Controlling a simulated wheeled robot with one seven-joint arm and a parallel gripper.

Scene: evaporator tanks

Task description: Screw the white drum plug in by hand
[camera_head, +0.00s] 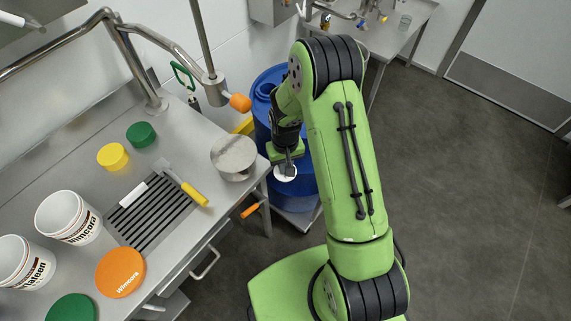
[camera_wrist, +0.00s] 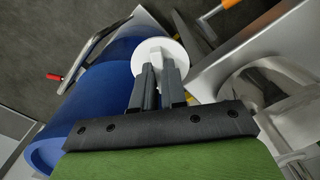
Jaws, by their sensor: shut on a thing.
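The white drum plug (camera_head: 285,172) is a round white disc with a raised grip bar, seen at the blue drum beside the table. My gripper (camera_wrist: 163,78) is shut on this bar; in the head view my gripper (camera_head: 286,160) reaches down over the drum. The blue drum (camera_head: 304,188) is partly hidden behind my arm, and its blue wall fills the left of the wrist view (camera_wrist: 100,95). The threads and the hole under the plug are hidden.
An orange-tipped pipe (camera_head: 240,102) hangs above the table's edge. An orange valve handle (camera_head: 250,210) sticks out below. Open floor (camera_head: 470,190) lies to the right.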

